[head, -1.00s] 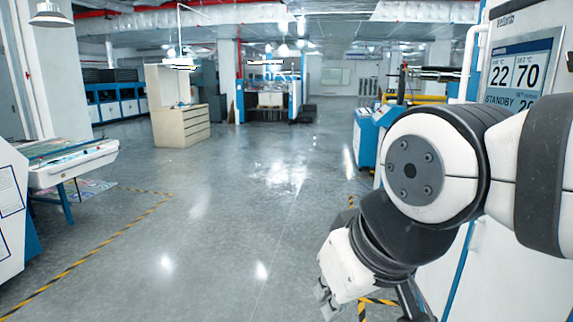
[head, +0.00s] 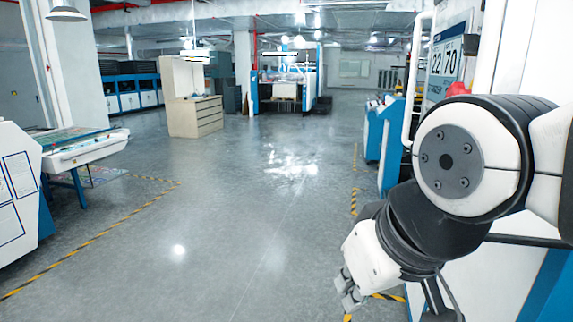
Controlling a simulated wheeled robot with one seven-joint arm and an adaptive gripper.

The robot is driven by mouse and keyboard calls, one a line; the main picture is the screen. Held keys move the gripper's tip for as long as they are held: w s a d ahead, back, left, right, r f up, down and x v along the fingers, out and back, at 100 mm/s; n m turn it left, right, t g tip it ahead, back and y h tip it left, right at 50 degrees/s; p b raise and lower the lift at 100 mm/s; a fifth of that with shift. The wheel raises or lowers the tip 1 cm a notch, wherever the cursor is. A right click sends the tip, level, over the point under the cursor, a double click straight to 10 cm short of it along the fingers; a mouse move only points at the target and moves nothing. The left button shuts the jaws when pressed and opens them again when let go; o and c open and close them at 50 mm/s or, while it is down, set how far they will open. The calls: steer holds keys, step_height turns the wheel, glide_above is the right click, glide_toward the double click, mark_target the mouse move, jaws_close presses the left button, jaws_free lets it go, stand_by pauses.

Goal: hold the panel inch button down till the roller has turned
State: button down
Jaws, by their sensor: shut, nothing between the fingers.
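My gripper (head: 350,297) hangs low at the right of the head view, below my folded arm, over the floor. Its fingers are shut with nothing between them. The white machine panel at the far right carries a display (head: 446,62) reading 22 and 70, partly covered by my arm. A red rounded part (head: 458,89) shows just above my arm. I cannot make out the inch button or the roller; my arm hides much of the panel.
Open grey floor (head: 230,220) lies ahead, with yellow-black tape lines (head: 110,235) at left. A white-topped table (head: 90,150) stands at left. A beige drawer cabinet (head: 195,115) stands further back. A white pipe rail (head: 409,85) and blue-white machines (head: 392,140) border the right side.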

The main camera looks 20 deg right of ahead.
steer(key=w+d+f+n+g+h+b, duration=0.1)
steer(key=w+d+n+g+h+b, duration=0.25)
steer(key=d+n+h, duration=0.75)
steer(key=w+r+n+t+h+b, duration=0.1)
steer(key=w+r+n+h+b, duration=0.1)
steer(key=w+r+n+h, duration=0.3)
steer(key=w+r+n, duration=0.4)
steer(key=w+n, duration=0.6)
steer(key=n, duration=0.4)
steer(key=shift+h, duration=0.4)
steer(key=shift+t, duration=0.25)
